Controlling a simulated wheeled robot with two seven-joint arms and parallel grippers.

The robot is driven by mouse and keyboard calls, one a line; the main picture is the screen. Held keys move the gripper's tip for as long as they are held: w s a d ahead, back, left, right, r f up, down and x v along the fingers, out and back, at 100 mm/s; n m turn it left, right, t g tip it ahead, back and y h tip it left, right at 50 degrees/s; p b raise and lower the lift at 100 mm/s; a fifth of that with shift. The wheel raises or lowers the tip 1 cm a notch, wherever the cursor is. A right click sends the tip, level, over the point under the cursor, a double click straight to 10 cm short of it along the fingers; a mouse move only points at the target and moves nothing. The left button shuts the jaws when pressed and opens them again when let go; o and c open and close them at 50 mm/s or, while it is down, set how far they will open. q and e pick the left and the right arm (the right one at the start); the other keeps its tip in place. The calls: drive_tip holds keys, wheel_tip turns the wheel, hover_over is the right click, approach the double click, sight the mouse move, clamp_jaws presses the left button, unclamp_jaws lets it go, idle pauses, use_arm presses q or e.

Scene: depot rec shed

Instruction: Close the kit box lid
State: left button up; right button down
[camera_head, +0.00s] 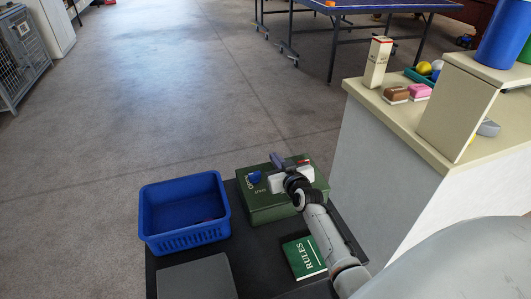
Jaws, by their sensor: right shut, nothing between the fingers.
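The green kit box (262,205) stands on a dark low surface in the lower middle of the head view. Its green top lies about flat, with pale lettering partly covered by my gripper. I cannot tell whether the lid is fully down or a small gap remains. My right gripper (278,163) is over the top of the box, shut and empty. Whether it touches the lid is unclear. The gripper and wrist hide the middle and right of the box top. My left gripper is not in view.
A blue open basket (185,238) stands left of the box. A green rules book (304,257) lies in front, beside my right forearm. A grey block (197,279) is nearer. A pale counter (385,150) rises to the right. Open floor lies beyond.

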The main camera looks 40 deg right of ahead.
drive_tip(key=shift+d, duration=0.1)
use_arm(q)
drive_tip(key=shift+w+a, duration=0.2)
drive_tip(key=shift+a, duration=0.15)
use_arm(e)
drive_tip(key=shift+s+f, duration=0.1)
drive_tip(key=shift+f, duration=0.2)
drive_tip(key=shift+r, duration=0.1)
wheel_tip(320, 180, up, 4)
drive_tip(key=p, duration=0.4)
drive_tip(key=shift+r+p, duration=0.15)
drive_tip(key=shift+p, duration=0.15)
use_arm(q)
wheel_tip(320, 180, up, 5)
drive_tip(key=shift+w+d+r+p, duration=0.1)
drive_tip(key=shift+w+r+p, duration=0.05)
drive_tip(key=shift+p, duration=1.05)
use_arm(e)
drive_tip(key=v, duration=0.9)
drive_tip(key=shift+s+a, duration=0.2)
drive_tip(key=shift+s, duration=0.1)
